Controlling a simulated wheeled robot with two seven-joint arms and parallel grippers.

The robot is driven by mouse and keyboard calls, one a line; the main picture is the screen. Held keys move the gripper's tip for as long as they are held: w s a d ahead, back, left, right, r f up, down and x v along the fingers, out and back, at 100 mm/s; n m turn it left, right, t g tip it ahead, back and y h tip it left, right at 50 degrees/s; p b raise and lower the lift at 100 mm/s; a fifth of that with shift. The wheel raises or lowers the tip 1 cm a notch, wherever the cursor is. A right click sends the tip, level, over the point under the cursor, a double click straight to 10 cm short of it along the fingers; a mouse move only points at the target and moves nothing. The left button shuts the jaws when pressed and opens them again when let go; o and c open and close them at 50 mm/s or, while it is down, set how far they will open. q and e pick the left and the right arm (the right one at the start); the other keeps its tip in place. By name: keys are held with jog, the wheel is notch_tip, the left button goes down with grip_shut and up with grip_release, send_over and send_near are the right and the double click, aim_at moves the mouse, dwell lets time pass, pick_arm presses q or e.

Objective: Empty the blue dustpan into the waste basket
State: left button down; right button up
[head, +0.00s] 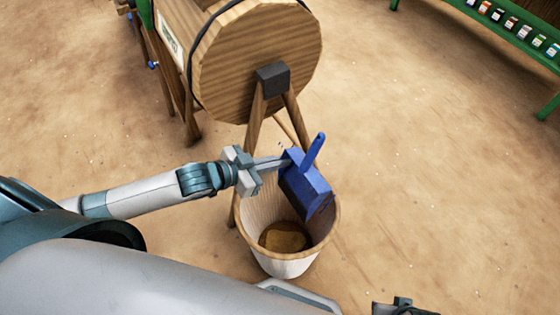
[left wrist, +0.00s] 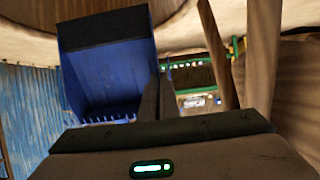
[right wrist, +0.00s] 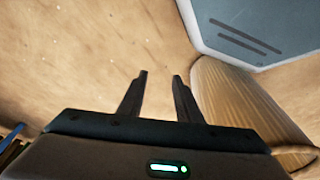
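A brown patch (head: 285,237) lies at the basket's bottom. My right gripper (right wrist: 157,85) is open and empty, low over the floor; the basket's ribbed side (right wrist: 240,105) shows to its right.
A wooden drum (head: 255,55) on wooden legs stands just behind the basket. A green bench (head: 490,25) with a row of small items is at the far right. The sandy floor (head: 430,170) to the right of the basket is clear.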

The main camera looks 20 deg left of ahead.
jog(key=shift+s+r, duration=0.1)
jog(key=shift+r, duration=0.4)
pick_arm(q)
jog(key=shift+r, duration=0.15)
